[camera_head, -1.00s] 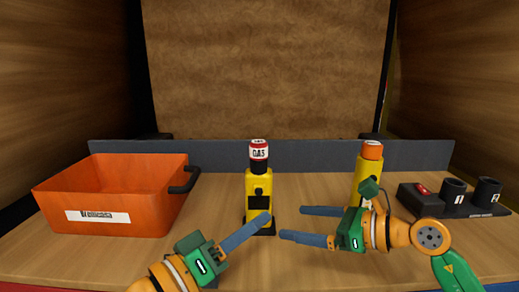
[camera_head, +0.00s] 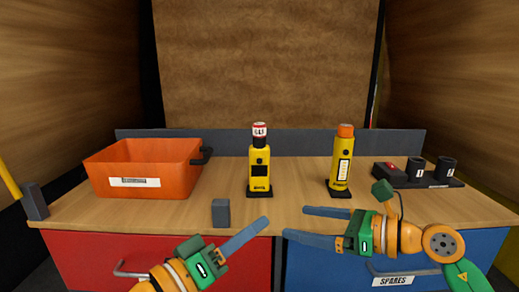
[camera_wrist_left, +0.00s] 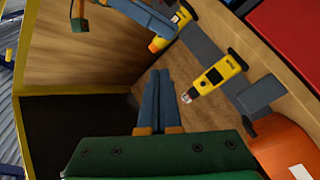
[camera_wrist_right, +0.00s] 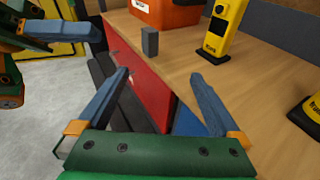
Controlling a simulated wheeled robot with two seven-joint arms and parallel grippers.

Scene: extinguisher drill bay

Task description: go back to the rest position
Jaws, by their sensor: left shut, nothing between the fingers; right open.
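My left gripper (camera_head: 262,222) is shut with nothing between its fingers, in front of the bench's front edge in the head view. Its closed blue fingers (camera_wrist_left: 158,80) show in the left wrist view. My right gripper (camera_head: 295,222) is open and empty, also in front of the bench edge. Its spread fingers show in the right wrist view (camera_wrist_right: 160,82). A yellow device with a red-and-white cap (camera_head: 260,168) stands upright on the bench, beyond both grippers. A yellow cylinder with an orange top (camera_head: 341,165) stands upright to its right. Neither gripper touches them.
An orange bin (camera_head: 142,183) stands at the left of the bench (camera_head: 300,207). A dark block (camera_head: 221,212) sits at the front edge. A black holder (camera_head: 437,183) with two cups and a red button is at the right. Red (camera_head: 90,250) and blue drawer fronts (camera_head: 480,245) are below.

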